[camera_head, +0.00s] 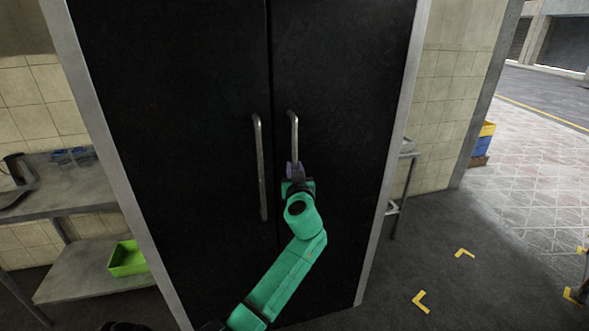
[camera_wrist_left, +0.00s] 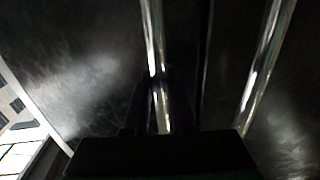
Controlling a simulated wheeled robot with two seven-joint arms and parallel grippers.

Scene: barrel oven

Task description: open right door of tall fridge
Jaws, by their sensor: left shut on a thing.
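The tall fridge has two black doors in a grey frame, and both look closed, meeting at a narrow middle seam. The right door (camera_head: 345,110) has a vertical metal handle (camera_head: 294,132) near the seam. My left gripper (camera_head: 294,170) is shut on this right handle, and the gripper and arm hide its lower part. In the left wrist view the held handle (camera_wrist_left: 152,35) runs down between the dark fingers (camera_wrist_left: 153,100). The left door (camera_head: 175,120) has its own handle (camera_head: 260,170), which also shows free in the left wrist view (camera_wrist_left: 265,70). My right gripper is not in view.
A metal shelf unit (camera_head: 85,198) with a green bin (camera_head: 127,259) stands left of the fridge. A small metal table (camera_head: 408,150) stands close by its right side. Stacked crates (camera_head: 484,143) are farther right. The floor at the front right is clear, with yellow marks (camera_head: 421,301).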

